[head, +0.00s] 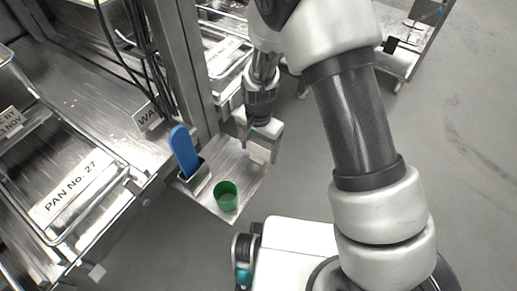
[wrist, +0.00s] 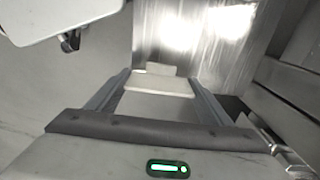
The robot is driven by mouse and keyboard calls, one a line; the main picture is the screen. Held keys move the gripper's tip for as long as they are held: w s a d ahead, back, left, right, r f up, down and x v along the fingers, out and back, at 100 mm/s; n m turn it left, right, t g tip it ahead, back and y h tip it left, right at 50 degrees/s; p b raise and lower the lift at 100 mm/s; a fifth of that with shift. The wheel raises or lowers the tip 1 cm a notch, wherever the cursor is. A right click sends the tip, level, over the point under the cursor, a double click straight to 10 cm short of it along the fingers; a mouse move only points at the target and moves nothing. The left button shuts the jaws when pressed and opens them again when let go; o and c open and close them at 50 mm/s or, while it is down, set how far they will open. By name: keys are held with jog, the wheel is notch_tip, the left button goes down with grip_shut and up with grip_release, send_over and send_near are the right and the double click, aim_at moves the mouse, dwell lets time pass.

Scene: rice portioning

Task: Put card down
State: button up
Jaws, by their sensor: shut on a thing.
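My gripper (head: 262,148) is over the right side of a small metal shelf (head: 243,195). In the wrist view my gripper (wrist: 155,88) has a pale, flat piece, apparently the card (wrist: 160,83), between its fingers. The gripper is shut on this card, near the edge of the shiny metal surface (wrist: 180,45). The frames do not clearly show whether the card touches the shelf. In the head view I cannot clearly tell the card from the gripper.
A green cup (head: 226,196) stands at the shelf's front. A blue-handled tool (head: 184,152) stands in a metal holder (head: 196,181) on its left. A metal post (head: 189,75) rises behind. A pan labelled No. 27 (head: 78,190) is on the left counter. Open floor lies right.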

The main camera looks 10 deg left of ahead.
jog(key=shift+f, duration=0.25)
jog(key=o, duration=1)
jog(key=shift+r, duration=0.1)
jog(key=shift+r, duration=0.1)
notch_tip(320, 180, up, 12)
jog(key=p, duration=0.3)
jog(key=shift+r, duration=0.2)
